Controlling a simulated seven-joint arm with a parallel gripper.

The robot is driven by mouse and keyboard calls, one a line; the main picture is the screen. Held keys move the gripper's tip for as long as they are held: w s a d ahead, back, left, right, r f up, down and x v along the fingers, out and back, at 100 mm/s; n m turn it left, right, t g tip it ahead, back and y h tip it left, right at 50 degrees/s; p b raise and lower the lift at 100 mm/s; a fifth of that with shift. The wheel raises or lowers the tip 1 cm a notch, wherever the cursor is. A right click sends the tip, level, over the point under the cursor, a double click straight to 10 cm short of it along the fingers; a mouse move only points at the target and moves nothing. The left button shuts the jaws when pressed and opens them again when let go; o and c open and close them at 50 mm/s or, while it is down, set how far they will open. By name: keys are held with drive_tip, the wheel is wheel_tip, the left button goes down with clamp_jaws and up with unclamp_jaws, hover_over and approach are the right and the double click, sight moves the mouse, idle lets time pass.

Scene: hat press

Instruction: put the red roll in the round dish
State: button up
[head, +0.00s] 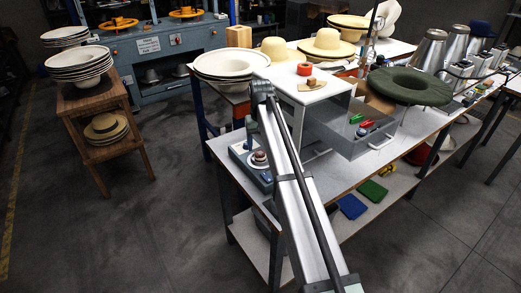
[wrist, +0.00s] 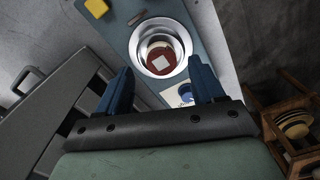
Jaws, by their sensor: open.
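A small orange-red roll (head: 304,69) lies on top of the white cabinet (head: 312,88), beside a tan wooden piece. A round metal dish (wrist: 136,45) sits on a blue-grey device in the wrist view. A dark red round piece with a pale square (wrist: 160,62) is inside the dish. The dish also shows small in the head view (head: 251,164). My gripper (wrist: 162,84) is open, with its two blue fingers apart and nothing visible between them. The dish is just beyond the fingertips in the wrist view. My arm hides the gripper in the head view.
An open grey drawer (head: 381,143) with red and green items juts from the cabinet. A green felt hat (head: 410,86) stands right of it, and pale hats (head: 230,63) stand left. A yellow block (wrist: 96,8) is near the dish.

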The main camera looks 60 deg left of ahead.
sight(261, 154)
wheel_tip(261, 154, up, 9)
drive_tip(key=shift+r, duration=0.2)
drive_tip(key=shift+c, duration=0.5)
idle(1.1)
